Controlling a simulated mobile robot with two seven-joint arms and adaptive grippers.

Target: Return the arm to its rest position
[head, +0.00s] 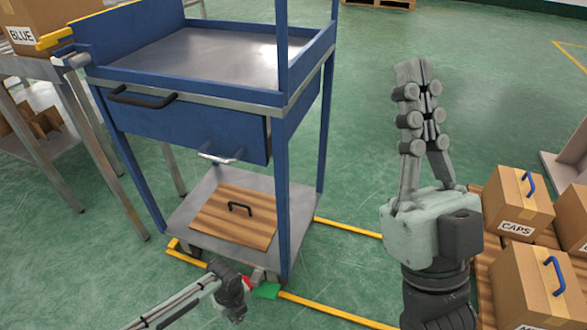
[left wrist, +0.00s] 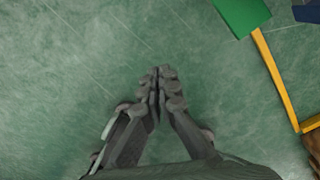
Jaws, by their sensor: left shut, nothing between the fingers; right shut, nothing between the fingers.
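My left gripper (head: 229,284) comes in at the bottom of the head view, low in front of the blue cart. Its fingers are together and empty. In the left wrist view the left gripper (left wrist: 157,80) is shut over bare green floor. My right gripper (head: 415,72) stands at the right of centre in the head view, fingers pointing up. Its fingers are together with nothing between them. The rest of both arms is mostly out of view.
A blue cart (head: 187,123) with a drawer stands at centre left. A wooden board with a handle (head: 233,213) lies on its lower shelf. Boxes, one marked CAPS (head: 516,201), stand at right. Floor behind my right gripper is clear.

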